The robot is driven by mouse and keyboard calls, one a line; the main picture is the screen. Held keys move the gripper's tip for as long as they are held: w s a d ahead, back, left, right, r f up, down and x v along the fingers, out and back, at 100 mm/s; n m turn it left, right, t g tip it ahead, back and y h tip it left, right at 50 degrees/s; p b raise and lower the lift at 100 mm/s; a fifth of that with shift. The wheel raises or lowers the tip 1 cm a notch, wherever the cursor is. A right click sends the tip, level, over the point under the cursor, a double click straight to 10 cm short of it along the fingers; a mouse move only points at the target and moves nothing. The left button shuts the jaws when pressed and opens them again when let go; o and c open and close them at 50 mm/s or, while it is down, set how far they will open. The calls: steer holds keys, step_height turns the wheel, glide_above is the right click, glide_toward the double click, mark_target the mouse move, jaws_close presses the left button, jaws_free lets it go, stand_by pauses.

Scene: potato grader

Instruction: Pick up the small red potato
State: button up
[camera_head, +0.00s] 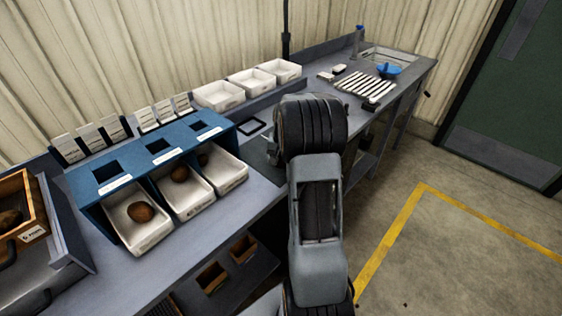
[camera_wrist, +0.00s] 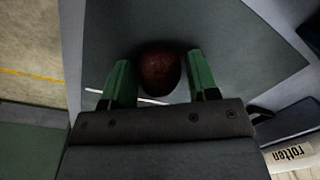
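A small dark red potato (camera_wrist: 159,70) lies on a dark grey mat (camera_wrist: 215,55) in the wrist view. My gripper (camera_wrist: 160,82) has two green fingers, one on each side of the potato. In the head view my arm hides the potato and the gripper, and only a corner of the mat (camera_head: 262,150) shows.
A blue sorter (camera_head: 130,160) with white bins (camera_head: 152,238) holding brown potatoes stands left of my arm. Several white trays (camera_head: 219,96) line the back. A blue bowl-like item (camera_head: 389,70) is at the far right. A box labelled "rotten" (camera_wrist: 291,153) sits at lower right in the wrist view.

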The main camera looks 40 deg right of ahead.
steer(key=c, duration=0.7)
steer(key=shift+o, duration=0.2)
steer(key=shift+r, duration=0.15)
